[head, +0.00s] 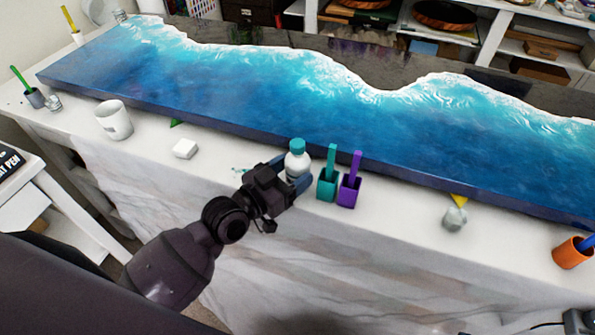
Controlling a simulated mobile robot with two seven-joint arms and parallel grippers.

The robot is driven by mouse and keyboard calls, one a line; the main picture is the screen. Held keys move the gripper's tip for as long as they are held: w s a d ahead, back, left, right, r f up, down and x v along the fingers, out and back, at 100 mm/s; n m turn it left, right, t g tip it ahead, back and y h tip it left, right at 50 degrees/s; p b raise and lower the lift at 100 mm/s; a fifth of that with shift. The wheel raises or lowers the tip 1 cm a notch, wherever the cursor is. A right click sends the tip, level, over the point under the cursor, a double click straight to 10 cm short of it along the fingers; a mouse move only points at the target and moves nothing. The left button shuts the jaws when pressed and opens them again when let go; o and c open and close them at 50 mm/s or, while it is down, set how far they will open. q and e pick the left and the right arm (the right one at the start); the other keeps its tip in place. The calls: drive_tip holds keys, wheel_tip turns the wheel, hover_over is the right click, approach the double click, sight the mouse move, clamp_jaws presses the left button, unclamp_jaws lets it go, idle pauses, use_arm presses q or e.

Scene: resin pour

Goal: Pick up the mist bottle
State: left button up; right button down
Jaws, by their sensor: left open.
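The mist bottle, a small white bottle with a teal cap (297,158), stands upright on the white table near its front edge, in front of the blue resin slab. My left gripper (290,175) reaches in from the lower left and is at the bottle, with its fingers open around the lower part. The fingers hide some of the bottle's base, and I cannot tell whether they touch it. My right gripper is not in view.
A teal cup (327,187) and a purple cup (348,192), each with a stick, stand close right of the bottle. A white mug (114,120) and white block (185,149) are left. The long wave-patterned resin slab (230,100) lies behind. An orange cup (572,252) is far right.

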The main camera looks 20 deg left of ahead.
use_arm(q)
drive_tip(key=shift+x, duration=0.85)
drive_tip(key=c, duration=0.7)
